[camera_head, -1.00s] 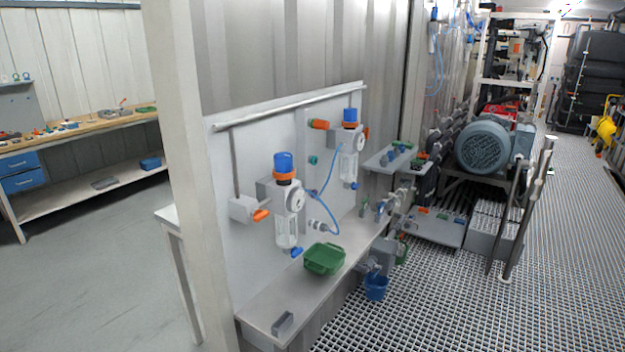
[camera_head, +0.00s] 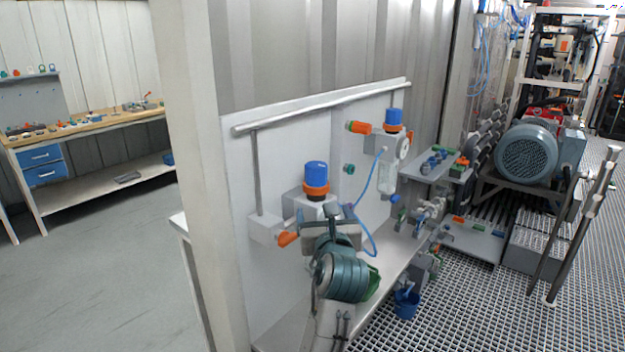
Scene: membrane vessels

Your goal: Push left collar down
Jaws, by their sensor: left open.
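The left filter regulator on the white panel has a blue cap (camera_head: 316,171) with an orange collar (camera_head: 316,189) around its base. My left gripper (camera_head: 328,216) is just below and in front of this collar in the picture, open with nothing seen between its fingers. Whether it touches the regulator cannot be told. My left arm hides the regulator's gauge and clear bowl. The right regulator has its own blue cap (camera_head: 393,117) and orange collar (camera_head: 393,128), both clear of my arm. My right gripper is not in view.
An orange-handled valve (camera_head: 288,238) sits left of my gripper. A blue hose (camera_head: 368,180) runs between the regulators. A pale post (camera_head: 196,180) stands at the left, and a pipe (camera_head: 320,107) runs above.

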